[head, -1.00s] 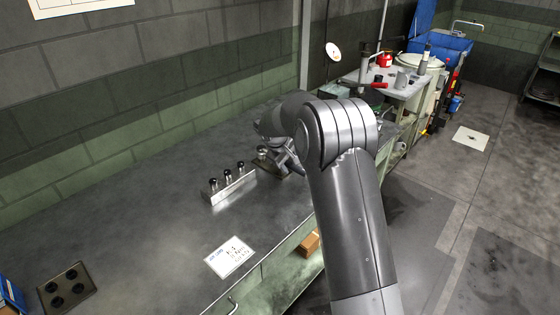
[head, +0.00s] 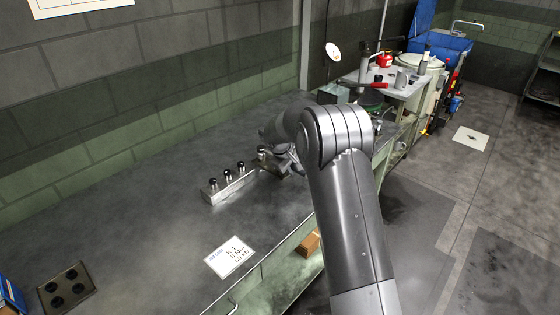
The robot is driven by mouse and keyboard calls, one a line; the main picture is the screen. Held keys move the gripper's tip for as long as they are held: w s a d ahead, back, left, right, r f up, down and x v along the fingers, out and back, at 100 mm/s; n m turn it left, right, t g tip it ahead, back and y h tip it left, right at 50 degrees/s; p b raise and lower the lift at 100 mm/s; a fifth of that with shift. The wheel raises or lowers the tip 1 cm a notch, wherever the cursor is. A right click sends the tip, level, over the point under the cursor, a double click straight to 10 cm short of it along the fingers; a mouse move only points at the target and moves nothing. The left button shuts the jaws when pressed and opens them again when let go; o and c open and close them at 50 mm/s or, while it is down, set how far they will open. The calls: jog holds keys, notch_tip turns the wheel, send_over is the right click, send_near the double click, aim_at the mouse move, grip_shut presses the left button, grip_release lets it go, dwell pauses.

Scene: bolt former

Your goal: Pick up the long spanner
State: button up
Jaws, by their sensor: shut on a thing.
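My gripper (head: 285,163) is small and partly hidden behind my own arm. It is low over the far part of the grey bench (head: 140,235), just right of the metal block with black-topped pegs (head: 228,184). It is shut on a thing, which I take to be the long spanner. The spanner's shape cannot be made out, as the arm and hand cover that spot. I cannot tell whether it touches the bench.
A white card (head: 229,256) lies near the bench's front edge. A dark plate with round holes (head: 66,288) is at the near left. A cluttered side table (head: 395,86) stands beyond my arm. The middle of the bench is clear.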

jog(key=shift+r, duration=0.15)
grip_shut()
jog(key=shift+r, duration=0.5)
jog(key=r, duration=0.1)
jog(key=d+r, duration=0.1)
jog(key=r, duration=0.1)
jog(key=shift+s+r, duration=0.2)
jog(key=shift+r, duration=0.1)
jog(key=s+d+r, duration=0.4)
jog(key=d+r, duration=0.2)
jog(key=d, duration=0.3)
jog(key=shift+s+d, duration=0.25)
jog(key=shift+s, duration=0.1)
jog(key=shift+r, duration=0.1)
